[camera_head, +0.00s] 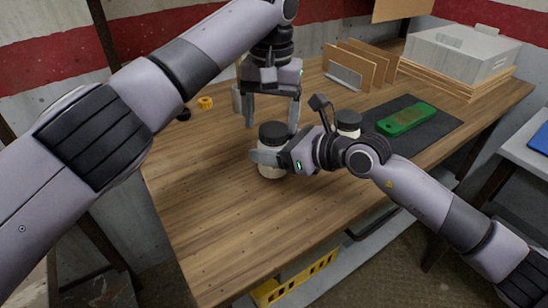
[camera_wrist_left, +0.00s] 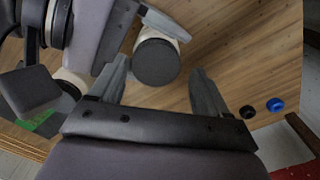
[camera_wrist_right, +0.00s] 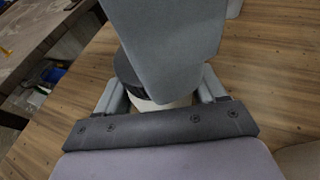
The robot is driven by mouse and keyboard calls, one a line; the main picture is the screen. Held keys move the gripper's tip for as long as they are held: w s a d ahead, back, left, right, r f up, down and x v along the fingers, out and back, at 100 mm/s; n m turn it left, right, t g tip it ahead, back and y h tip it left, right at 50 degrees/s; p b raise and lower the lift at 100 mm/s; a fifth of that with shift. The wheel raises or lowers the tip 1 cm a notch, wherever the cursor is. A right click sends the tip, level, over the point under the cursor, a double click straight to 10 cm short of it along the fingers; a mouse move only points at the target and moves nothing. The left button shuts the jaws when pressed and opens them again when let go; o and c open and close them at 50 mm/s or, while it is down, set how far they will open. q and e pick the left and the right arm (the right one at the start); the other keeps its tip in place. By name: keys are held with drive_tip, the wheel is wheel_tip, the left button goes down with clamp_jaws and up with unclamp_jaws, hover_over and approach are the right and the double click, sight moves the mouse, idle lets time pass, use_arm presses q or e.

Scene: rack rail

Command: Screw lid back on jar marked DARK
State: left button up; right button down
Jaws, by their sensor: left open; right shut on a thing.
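A pale jar (camera_head: 270,171) with a dark lid (camera_head: 272,133) stands upright on the wooden table. My right gripper (camera_head: 268,158) is shut around its body from the right. My left gripper (camera_head: 272,122) points down over this jar, open, with a finger on either side of the lid and apart from it. In the left wrist view the lid (camera_wrist_left: 156,62) lies between and a little beyond the open fingers. In the right wrist view the lid (camera_wrist_right: 127,74) and pale jar body (camera_wrist_right: 158,105) are partly covered by a grey part. I see no readable marking on the jar.
A second dark-lidded jar (camera_head: 348,121) stands behind my right arm. A green board (camera_head: 407,118) lies on a dark mat (camera_head: 447,124). A wooden rack (camera_head: 350,70) and a grey box (camera_head: 462,52) stand at the back. The front table is clear.

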use_arm(q)
drive_tip(key=r, duration=0.2)
drive_tip(key=d+r, duration=0.1)
drive_tip(key=r, duration=0.1)
drive_tip(key=shift+s, duration=0.25)
use_arm(e)
drive_tip(key=shift+s+f, duration=0.15)
drive_tip(key=shift+f, duration=0.3)
use_arm(q)
drive_tip(key=shift+w+a+r, duration=0.1)
drive_tip(key=shift+a+r, duration=0.2)
drive_tip(key=shift+r, duration=0.6)
use_arm(e)
drive_tip(key=shift+d, duration=0.1)
unclamp_jaws()
drive_tip(key=shift+r, duration=0.1)
use_arm(q)
drive_tip(key=shift+f, duration=0.1)
drive_tip(key=shift+f, duration=0.15)
use_arm(e)
drive_tip(key=shift+v, duration=3.5)
drive_tip(key=shift+r, duration=0.1)
